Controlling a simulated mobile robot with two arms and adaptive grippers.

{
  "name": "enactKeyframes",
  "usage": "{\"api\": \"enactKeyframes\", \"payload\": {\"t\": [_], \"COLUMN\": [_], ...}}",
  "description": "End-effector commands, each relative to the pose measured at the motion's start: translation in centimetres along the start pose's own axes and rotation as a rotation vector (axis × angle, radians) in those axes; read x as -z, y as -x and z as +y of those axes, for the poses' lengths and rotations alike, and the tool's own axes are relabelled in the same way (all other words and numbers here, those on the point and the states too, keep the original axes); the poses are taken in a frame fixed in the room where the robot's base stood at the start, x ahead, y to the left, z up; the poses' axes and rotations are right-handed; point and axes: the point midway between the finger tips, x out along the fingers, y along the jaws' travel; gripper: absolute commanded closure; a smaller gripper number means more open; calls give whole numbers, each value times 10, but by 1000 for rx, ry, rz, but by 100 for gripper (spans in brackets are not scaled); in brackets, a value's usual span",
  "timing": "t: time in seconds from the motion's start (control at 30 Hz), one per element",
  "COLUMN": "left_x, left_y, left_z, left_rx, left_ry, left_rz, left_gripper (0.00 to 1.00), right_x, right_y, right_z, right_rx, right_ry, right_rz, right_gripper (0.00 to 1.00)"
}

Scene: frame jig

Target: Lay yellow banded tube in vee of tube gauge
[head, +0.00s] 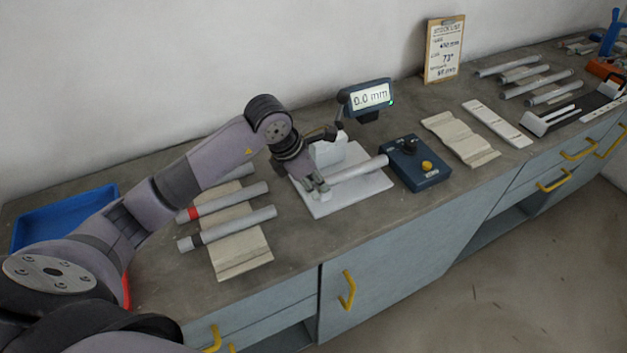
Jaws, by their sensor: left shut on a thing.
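My left gripper (319,186) is shut on the left end of a grey tube (358,169). No yellow band shows on the part of this tube that I can see; the gripper covers its left end. The tube lies level over the white base plate of the tube gauge (346,204), in front of the gauge's pale upright block (327,152). I cannot tell whether the tube touches the vee, which is hidden. The gauge display (370,96) reads 0.0 mm. My right gripper is out of view.
A beige rack (243,262) at left holds several tubes, including a red-banded tube (229,203) and a dark-banded tube (232,227). A blue control box (413,163) stands right of the gauge. An empty beige rack (461,139) lies farther right. A blue tray (62,217) is far left.

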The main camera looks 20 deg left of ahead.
Motion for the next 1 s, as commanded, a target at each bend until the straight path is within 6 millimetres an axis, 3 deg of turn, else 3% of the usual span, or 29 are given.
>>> {"api": "enactKeyframes", "payload": {"t": [0.27,0.3,0.6,1.0], "left_x": [2,1,2,1], "left_y": [-2,-2,-2,5], "left_z": [-1,-1,0,1], "left_rx": [2,2,1,-1], "left_ry": [0,1,1,0], "left_rz": [3,3,4,1], "left_gripper": [100,74,54,54], "right_x": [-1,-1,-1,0], "right_y": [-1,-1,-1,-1], "right_z": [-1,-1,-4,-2], "right_rx": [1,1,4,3], "right_ry": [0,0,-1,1], "right_rz": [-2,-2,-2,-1], "right_gripper": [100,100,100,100]}}
